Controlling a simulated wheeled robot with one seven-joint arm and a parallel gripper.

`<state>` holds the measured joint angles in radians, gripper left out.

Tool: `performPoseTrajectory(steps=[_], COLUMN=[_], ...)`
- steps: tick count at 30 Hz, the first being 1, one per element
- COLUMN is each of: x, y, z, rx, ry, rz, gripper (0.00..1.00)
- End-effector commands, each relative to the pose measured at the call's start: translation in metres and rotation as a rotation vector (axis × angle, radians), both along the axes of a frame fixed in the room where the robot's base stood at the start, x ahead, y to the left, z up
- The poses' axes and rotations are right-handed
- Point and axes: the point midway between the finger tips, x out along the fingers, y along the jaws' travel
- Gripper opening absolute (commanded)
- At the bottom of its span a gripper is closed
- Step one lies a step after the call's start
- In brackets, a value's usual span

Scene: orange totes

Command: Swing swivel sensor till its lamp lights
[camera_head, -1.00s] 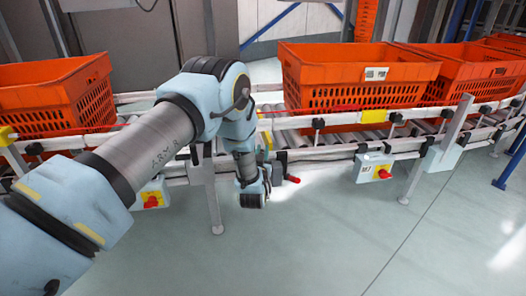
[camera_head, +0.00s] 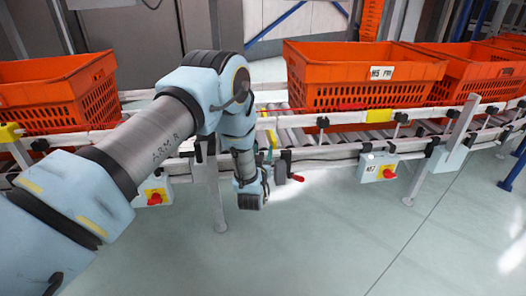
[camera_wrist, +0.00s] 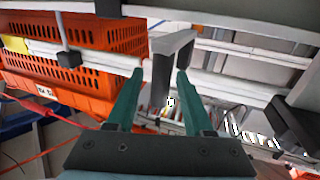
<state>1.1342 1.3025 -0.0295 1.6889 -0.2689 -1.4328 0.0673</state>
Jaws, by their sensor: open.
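In the wrist view, the two teal fingers of my gripper (camera_wrist: 160,74) are apart. A light grey angled bracket (camera_wrist: 174,42) with a darker grey block stands at their tips, the block between the fingers. It looks like the swivel sensor, but I cannot tell for sure. No gap between block and fingers can be judged with certainty. I make out no lit lamp on it. In the head view, my gripper (camera_head: 268,146) is at the conveyor's front rail, mostly behind my wrist, and the sensor cannot be made out there.
Orange totes stand on the roller conveyor, one at left (camera_head: 60,95) and one right of my arm (camera_head: 350,95). A black clamp with a red handle (camera_head: 296,178) sits close right of my wrist. A switch box (camera_head: 378,168) hangs farther right. The floor in front is clear.

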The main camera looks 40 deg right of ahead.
Motion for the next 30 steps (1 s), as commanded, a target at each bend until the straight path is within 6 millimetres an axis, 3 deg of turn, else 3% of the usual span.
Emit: performPoseTrajectory(steps=[16,30], x=[-0.06,-0.068], y=[0.07,0.081], z=[0.0,0.0], rx=[0.002,-0.001], ry=[0.001,0.001], rz=[-0.002,-0.001], gripper=[0.52,0.5])
